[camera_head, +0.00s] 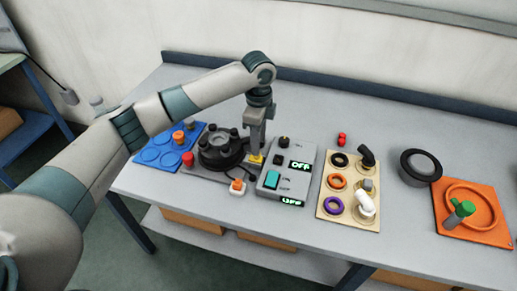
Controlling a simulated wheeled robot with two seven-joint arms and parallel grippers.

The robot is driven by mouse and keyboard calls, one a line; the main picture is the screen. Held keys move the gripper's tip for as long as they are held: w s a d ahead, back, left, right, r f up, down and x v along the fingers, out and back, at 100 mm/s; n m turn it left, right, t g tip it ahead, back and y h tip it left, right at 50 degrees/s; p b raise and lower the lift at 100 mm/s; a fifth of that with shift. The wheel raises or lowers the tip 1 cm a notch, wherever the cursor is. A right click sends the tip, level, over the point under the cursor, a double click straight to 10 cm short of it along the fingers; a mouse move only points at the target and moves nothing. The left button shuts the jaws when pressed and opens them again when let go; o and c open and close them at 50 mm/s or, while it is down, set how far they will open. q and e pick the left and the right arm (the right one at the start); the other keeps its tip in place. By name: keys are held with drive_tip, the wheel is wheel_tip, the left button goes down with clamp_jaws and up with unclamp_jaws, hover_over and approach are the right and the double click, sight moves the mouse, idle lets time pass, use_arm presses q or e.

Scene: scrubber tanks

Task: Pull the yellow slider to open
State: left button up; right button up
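The yellow slider (255,160) is a small yellow piece at the right side of a dark round tank fixture (214,150) on the bench. My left arm reaches in from the left, and my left gripper (257,151) points straight down at the yellow slider. Its fingertips are at or just above the slider and partly hide it. It is too small to tell whether the fingers are closed on it. My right gripper is not in view.
A grey control box (287,172) with a teal switch and green displays stands close right of the gripper. A blue tray (151,155), a beige ring board (348,211), a dark round part (420,165) and an orange tray (490,233) share the bench (400,260).

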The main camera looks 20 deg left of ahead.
use_arm(q)
wheel_tip(320, 180, up, 13)
drive_tip(key=b, duration=0.2)
drive_tip(key=shift+b, duration=0.35)
drive_tip(key=shift+d+r, duration=0.1)
drive_tip(key=shift+r, duration=0.05)
